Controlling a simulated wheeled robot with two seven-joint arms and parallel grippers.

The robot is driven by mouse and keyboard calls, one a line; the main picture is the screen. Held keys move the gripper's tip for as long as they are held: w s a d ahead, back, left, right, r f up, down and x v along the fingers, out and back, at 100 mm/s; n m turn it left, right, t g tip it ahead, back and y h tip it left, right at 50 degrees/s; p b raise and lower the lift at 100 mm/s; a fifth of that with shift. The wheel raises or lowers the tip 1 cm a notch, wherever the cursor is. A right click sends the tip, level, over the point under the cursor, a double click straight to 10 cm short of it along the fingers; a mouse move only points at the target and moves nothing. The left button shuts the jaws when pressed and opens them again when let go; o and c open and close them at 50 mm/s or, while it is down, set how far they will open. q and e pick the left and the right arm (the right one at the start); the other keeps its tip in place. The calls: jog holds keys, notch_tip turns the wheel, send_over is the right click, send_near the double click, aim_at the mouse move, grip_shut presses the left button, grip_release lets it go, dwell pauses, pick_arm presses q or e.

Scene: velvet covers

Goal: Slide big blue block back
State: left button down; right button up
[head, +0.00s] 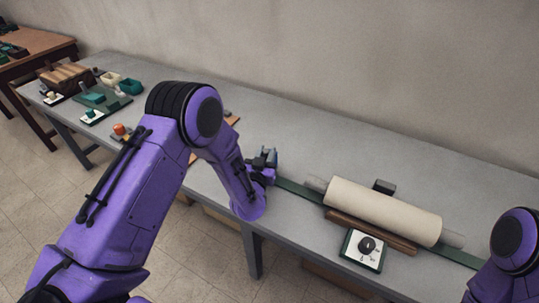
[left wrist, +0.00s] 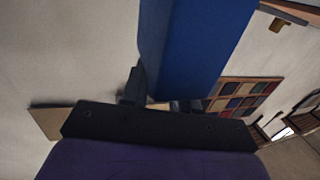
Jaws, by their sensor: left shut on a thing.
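The big blue block (left wrist: 195,45) fills the upper middle of the left wrist view, held at my left gripper (left wrist: 163,98). In the head view my left gripper (head: 265,160) is low over the grey table (head: 300,130), at the left end of a dark green strip. It is shut on the blue block. The block is mostly hidden or too small to make out in the head view. Part of my right arm shows at the lower right edge of the head view; its gripper is out of frame.
A cream roller (head: 382,210) lies to the right of my left gripper, with a wooden bar (head: 370,232) and a white dial box (head: 363,250) in front. Trays and small blocks (head: 95,98) stand on the table's far left. The wall runs behind the table.

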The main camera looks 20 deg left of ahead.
pick_arm(q)
jog(key=c, duration=1)
grip_release()
jog(key=shift+a, duration=0.35)
jog(key=shift+s+d, duration=0.15)
jog(key=shift+d, duration=0.05)
jog(key=s+d+b, duration=0.1)
jog(key=s+b, duration=0.1)
jog(key=s, duration=0.8)
jog(key=shift+b, duration=0.35)
jog(key=shift+d, duration=0.1)
